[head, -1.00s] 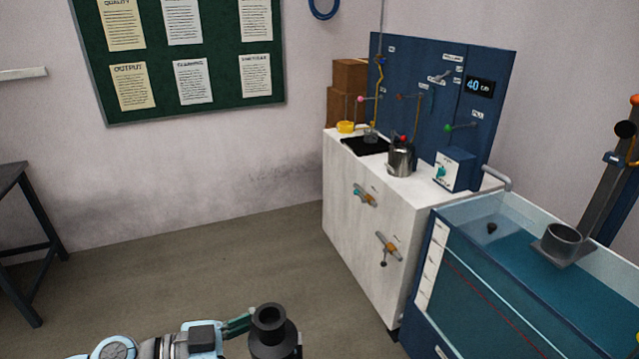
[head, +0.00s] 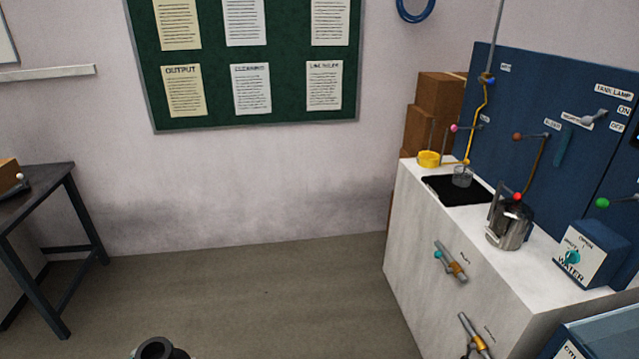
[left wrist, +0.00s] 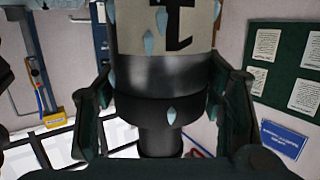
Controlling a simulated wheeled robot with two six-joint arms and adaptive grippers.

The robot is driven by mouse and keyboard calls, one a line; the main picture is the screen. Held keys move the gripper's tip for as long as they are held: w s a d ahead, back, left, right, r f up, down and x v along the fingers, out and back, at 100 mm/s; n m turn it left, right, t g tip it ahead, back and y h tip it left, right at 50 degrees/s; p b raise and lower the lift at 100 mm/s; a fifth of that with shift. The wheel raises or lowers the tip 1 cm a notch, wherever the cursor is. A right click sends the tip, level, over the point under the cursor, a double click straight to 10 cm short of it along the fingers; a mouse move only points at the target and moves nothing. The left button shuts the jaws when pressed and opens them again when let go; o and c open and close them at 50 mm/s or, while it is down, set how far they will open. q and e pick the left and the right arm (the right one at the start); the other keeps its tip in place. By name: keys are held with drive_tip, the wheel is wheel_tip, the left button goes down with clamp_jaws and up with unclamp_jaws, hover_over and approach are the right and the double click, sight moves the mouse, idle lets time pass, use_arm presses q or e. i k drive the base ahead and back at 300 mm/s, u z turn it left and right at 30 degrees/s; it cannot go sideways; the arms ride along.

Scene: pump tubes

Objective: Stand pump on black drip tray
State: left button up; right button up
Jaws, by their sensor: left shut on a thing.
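The pump (left wrist: 165,72) fills the middle of the left wrist view, with a pale upper band carrying drop marks, a grey metal band and a narrower black end. My left gripper (left wrist: 160,108) is shut on the pump, one dark finger on each side. In the head view, only a dark round open end (head: 158,349), apparently the pump's, shows at the bottom edge. The black drip tray (head: 452,196) lies flat on the white cabinet top at the right, well away from the pump. A small clear cup (head: 462,177) stands on the tray. My right gripper is not in view.
A steel jug (head: 509,226), a yellow ring-shaped item (head: 428,159) and a blue water control box (head: 590,254) stand near the tray. A blue panel (head: 540,110) with levers rises behind. A dark table (head: 40,205) stands left. The floor between is clear.

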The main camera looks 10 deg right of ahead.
sight(454, 197)
drive_tip(key=z, duration=0.15)
drive_tip(key=i, duration=1.15)
drive_tip(key=z, duration=1.25)
drive_tip(key=i, duration=0.7)
drive_tip(key=z, duration=0.8)
